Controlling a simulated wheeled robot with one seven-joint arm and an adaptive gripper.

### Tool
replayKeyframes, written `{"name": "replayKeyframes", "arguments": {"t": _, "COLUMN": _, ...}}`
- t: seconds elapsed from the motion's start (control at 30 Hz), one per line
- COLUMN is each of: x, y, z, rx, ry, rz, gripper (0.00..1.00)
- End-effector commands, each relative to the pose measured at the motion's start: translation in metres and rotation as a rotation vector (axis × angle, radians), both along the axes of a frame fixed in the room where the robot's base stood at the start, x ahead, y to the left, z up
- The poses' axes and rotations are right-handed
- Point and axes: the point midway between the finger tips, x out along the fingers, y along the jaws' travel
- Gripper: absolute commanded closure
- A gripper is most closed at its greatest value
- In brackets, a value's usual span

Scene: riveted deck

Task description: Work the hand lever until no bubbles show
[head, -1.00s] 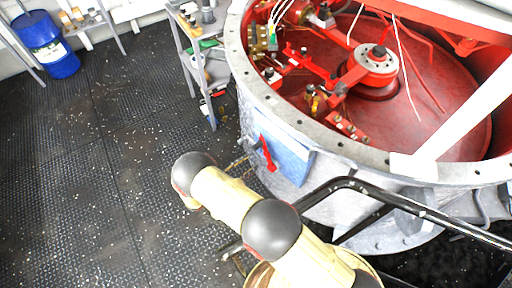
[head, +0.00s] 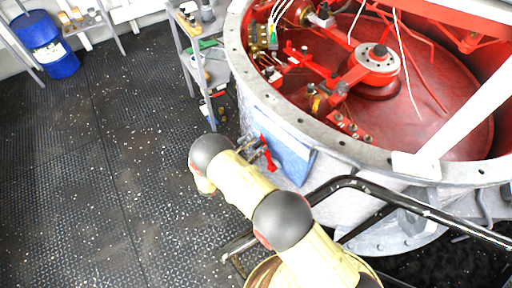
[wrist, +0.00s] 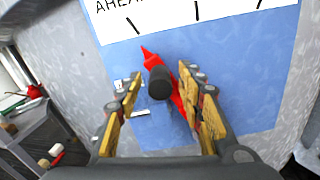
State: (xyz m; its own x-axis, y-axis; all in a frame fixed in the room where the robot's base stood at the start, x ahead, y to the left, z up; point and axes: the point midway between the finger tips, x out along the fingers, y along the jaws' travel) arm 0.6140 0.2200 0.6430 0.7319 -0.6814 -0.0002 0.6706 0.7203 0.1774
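A red lever (head: 269,158) with a pointed end is mounted on a blue panel (head: 291,160) on the side of the big round grey housing. In the wrist view the red lever (wrist: 149,57) carries a black round knob (wrist: 159,83) that faces the camera. The blue panel (wrist: 245,80) fills the background there. My gripper (wrist: 160,75) is open, with one yellow finger on each side of the knob and visible gaps to it. My gripper (head: 256,149) is close to the lever in the head view. No bubbles or sight glass can be made out.
A white scale strip (wrist: 200,12) with partly cut-off lettering and black marks tops the panel. A black tubular rail (head: 400,203) runs right of my arm. A grey shelf (head: 190,60) stands left of the housing. The dark floor (head: 110,150) at left is clear.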

Motion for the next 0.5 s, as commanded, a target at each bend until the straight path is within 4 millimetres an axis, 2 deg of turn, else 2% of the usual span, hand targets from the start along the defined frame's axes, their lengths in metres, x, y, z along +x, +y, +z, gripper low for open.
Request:
{"name": "replayKeyframes", "arguments": {"t": 0.17, "x": 0.0, "y": 0.0001, "z": 0.0002, "rx": 0.0, "ry": 0.0, "rz": 0.0, "gripper": 0.62}}
{"name": "replayKeyframes", "arguments": {"t": 0.5, "x": -0.0002, "y": 0.0001, "z": 0.0001, "rx": 0.0, "ry": 0.0, "rz": 0.0, "gripper": 0.82}}
